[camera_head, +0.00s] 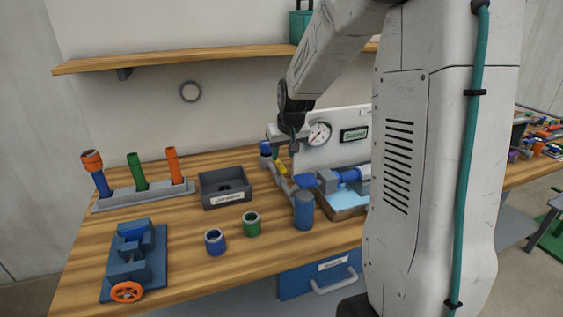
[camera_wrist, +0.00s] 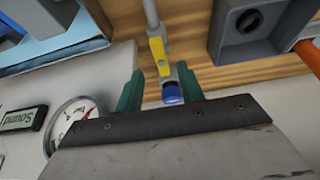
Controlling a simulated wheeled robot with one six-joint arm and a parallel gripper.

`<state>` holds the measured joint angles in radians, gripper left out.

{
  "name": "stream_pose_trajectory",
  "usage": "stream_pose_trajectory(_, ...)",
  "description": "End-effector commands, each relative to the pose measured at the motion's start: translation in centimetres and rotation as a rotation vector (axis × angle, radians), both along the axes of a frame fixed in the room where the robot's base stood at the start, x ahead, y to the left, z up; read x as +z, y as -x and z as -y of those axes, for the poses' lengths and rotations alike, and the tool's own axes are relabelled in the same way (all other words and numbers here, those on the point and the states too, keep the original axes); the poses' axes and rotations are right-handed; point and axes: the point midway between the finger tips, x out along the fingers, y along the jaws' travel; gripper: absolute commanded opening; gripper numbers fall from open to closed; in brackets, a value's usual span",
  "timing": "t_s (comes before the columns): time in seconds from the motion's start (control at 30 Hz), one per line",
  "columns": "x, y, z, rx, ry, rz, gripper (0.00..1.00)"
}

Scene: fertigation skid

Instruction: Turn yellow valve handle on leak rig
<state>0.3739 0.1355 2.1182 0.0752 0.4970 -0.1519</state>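The yellow valve handle (camera_head: 282,168) sits on the pipe of the leak rig (camera_head: 343,116), left of its white panel. In the wrist view the handle (camera_wrist: 158,56) is a short yellow bar on a grey pipe, with a blue cap (camera_wrist: 171,93) beside it. My gripper (camera_wrist: 159,72) is open. Its two teal fingers stand apart, one on each side of the handle's near end and the blue cap. I cannot tell whether either finger touches the handle. In the head view my gripper (camera_head: 293,146) is just above the handle, and its fingers are small and partly hidden.
The rig has a gauge (camera_head: 319,133) and a display (camera_head: 354,134) that appears to read "Sound". A blue cylinder (camera_head: 304,211) stands before the rig. A grey bin (camera_head: 225,188), a tube rack (camera_head: 145,194) and a blue vise (camera_head: 134,255) stand left.

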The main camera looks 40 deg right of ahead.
Motion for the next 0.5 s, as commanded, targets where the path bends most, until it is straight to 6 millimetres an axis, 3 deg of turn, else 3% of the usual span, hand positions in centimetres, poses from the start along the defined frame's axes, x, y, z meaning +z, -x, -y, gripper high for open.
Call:
stream_pose_trajectory(0.2, -3.1, -1.2, 0.3, 0.001, 0.0, -0.002, 0.38)
stream_pose_trajectory(0.5, -4.3, -1.7, 0.4, 0.002, 0.001, 0.0, 0.38)
